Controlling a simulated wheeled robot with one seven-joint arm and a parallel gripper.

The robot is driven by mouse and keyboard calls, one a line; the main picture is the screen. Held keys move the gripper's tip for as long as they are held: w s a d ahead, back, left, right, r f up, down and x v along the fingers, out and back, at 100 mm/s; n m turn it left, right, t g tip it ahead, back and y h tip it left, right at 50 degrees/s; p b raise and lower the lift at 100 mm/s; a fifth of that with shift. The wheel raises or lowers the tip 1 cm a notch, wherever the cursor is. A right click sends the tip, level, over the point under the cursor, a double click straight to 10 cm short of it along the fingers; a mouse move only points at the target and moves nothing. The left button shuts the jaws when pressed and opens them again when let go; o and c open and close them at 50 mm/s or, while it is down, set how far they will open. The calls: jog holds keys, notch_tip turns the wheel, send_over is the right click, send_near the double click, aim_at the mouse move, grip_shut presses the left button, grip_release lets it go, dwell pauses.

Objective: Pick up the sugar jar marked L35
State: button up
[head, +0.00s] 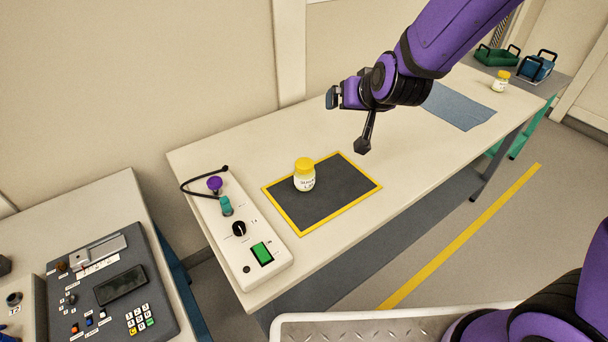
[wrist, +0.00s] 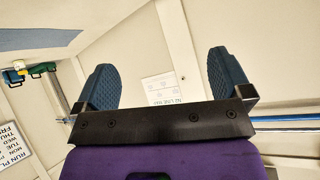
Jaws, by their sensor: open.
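A white jar with a yellow lid (head: 305,180) stands upright on a black mat with a yellow border (head: 335,205) in the head view. Its label seems to read "sugar", but any code is too small to read. A second, similar yellow-lidded jar (head: 501,84) stands at the far right end of the bench; its label is unreadable too. My gripper (head: 335,98) is in the air above the bench, up and right of the matted jar and apart from both jars. In the wrist view my gripper (wrist: 162,75) is open with nothing between its blue pads.
A control box (head: 238,232) with a knob, green button and cable lies left of the mat. A blue cloth (head: 458,107) lies towards the far end. Green (head: 496,57) and blue (head: 537,67) handled carriers stand beyond. A panel (head: 110,285) sits on the left table.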

jog(key=w+a+f+t, duration=0.2)
jog(key=a+f, duration=0.4)
jog(key=f, duration=0.5)
jog(key=t+h, duration=0.1)
jog(key=t, duration=0.1)
send_near(306, 169)
jog(key=w, duration=0.2)
jog(key=shift+n, duration=0.4)
jog(key=x, duration=0.3)
jog(key=f+x, duration=0.1)
jog(key=x, duration=0.1)
jog(key=shift+a, duration=0.45)
jog(key=shift+d+x, duration=0.15)
jog(key=shift+x, duration=1.2)
jog(key=shift+d+x, duration=0.1)
jog(key=shift+x, duration=1.2)
jog(key=c, duration=1.1)
jog(key=shift+c, duration=0.6)
